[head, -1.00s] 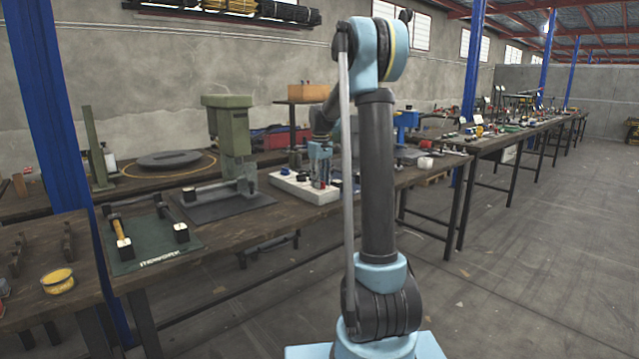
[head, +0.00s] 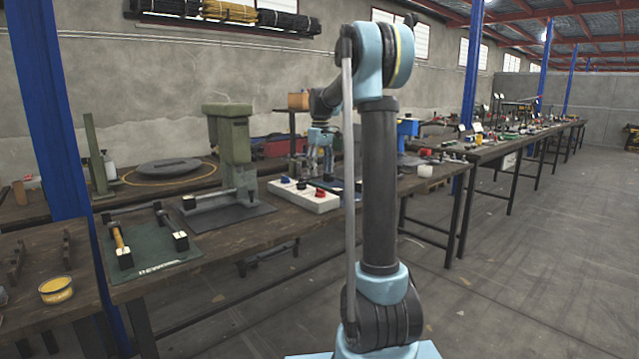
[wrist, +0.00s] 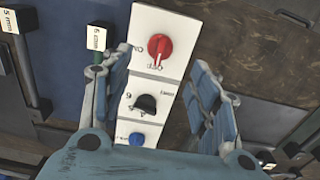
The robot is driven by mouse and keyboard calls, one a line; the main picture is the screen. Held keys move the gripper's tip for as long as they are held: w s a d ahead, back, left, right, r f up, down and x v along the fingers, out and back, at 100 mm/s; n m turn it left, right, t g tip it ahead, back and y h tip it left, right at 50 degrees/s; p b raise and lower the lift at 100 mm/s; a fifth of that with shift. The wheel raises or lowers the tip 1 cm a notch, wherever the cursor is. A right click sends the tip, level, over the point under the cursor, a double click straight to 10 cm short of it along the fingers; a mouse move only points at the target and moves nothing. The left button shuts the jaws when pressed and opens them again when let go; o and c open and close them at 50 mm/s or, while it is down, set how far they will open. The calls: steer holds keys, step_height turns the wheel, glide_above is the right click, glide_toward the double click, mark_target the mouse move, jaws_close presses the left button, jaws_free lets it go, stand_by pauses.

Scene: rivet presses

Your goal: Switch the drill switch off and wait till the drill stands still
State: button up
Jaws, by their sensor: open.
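A white switch panel (head: 305,199) lies on the middle bench. It bears a red knob (wrist: 160,45), a black knob (wrist: 145,102) and a blue knob (wrist: 137,138). In the wrist view the red knob's pale mark seems to point at a label that looks like OFF, with ON off to its left. My gripper (wrist: 160,80) is open and empty above the panel, its fingers on either side and apart from the knobs. It also shows in the head view (head: 320,160). A green press-like machine (head: 230,150) stands left of the panel; I cannot tell whether anything spins.
A green mat (head: 150,262) with tools lies at the front left, and a yellow tin (head: 56,290) on the nearer bench. A blue machine (head: 407,128) shows behind my arm. The floor (head: 520,270) on the right is clear.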

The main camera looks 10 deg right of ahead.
steer(key=shift+r, duration=1.8)
steer(key=s+d+f+m+t, duration=0.1)
steer(key=s+d+f+m, duration=0.15)
steer(key=s, duration=0.95)
steer(key=s+d+f+m, duration=0.1)
steer(key=s+f, duration=0.2)
steer(key=s, duration=1)
steer(key=s+f+m+t, duration=0.1)
steer(key=s+f+m, duration=0.2)
steer(key=s+f, duration=1.5)
steer(key=shift+s+d+f, duration=0.2)
steer(key=shift+s+d, duration=0.2)
steer(key=shift+s, duration=0.3)
